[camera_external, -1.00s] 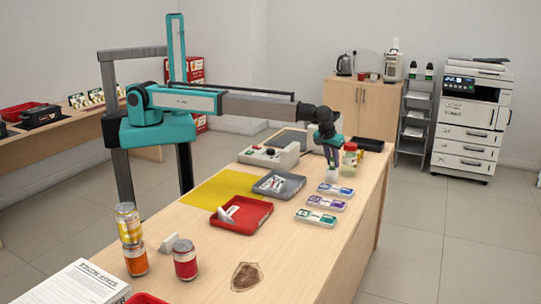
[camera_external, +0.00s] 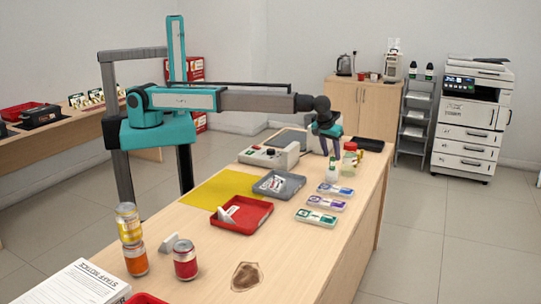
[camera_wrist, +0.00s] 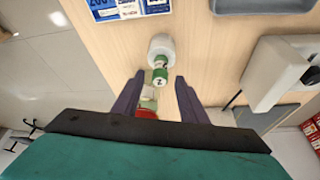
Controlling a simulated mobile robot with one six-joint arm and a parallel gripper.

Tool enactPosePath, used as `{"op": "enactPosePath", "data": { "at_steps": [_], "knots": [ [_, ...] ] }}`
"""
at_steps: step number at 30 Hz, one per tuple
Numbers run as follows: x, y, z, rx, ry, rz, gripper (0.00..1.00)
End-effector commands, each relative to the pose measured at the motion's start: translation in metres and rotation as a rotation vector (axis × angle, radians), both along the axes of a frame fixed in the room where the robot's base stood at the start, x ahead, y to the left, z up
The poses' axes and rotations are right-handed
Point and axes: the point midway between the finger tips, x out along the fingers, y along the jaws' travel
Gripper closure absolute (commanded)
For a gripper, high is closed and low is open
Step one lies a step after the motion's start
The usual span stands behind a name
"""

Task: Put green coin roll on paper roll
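The green coin roll (camera_external: 332,163) stands upright on top of the white paper roll (camera_external: 331,175), near the right edge of the counter. In the wrist view, the green coin roll (camera_wrist: 160,74) with its pale band points toward the camera, and the white paper roll (camera_wrist: 161,44) shows behind it. My gripper (camera_external: 329,154) is above the coin roll. In the wrist view my gripper (camera_wrist: 158,82) has its two dark fingers spread wide, with a gap on both sides of the coin roll. The gripper holds nothing.
A jar with a red lid (camera_external: 350,147) stands close behind the paper roll. Note bundles (camera_external: 335,190) lie in front of it. A grey tray (camera_external: 301,180), a red tray (camera_external: 266,207) and a counting machine (camera_external: 258,158) are to the left. Cans (camera_external: 185,264) stand at the near end.

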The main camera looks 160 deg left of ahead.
Motion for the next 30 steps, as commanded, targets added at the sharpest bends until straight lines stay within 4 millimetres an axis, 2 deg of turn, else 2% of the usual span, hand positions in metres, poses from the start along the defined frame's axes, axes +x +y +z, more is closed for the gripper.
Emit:
{"op": "enactPosePath", "data": {
  "at_steps": [6, 15, 21, 30],
  "knots": [
    [0.006, -0.01, 0.029, 0.002, -0.002, 0.0, 0.61],
    [0.013, -0.022, 0.061, 0.001, 0.0, 0.0, 0.61],
    [0.014, -0.025, 0.07, 0.0, 0.0, 0.0, 0.61],
    [0.014, -0.025, 0.07, 0.0, 0.0, 0.0, 0.61]
  ]
}}
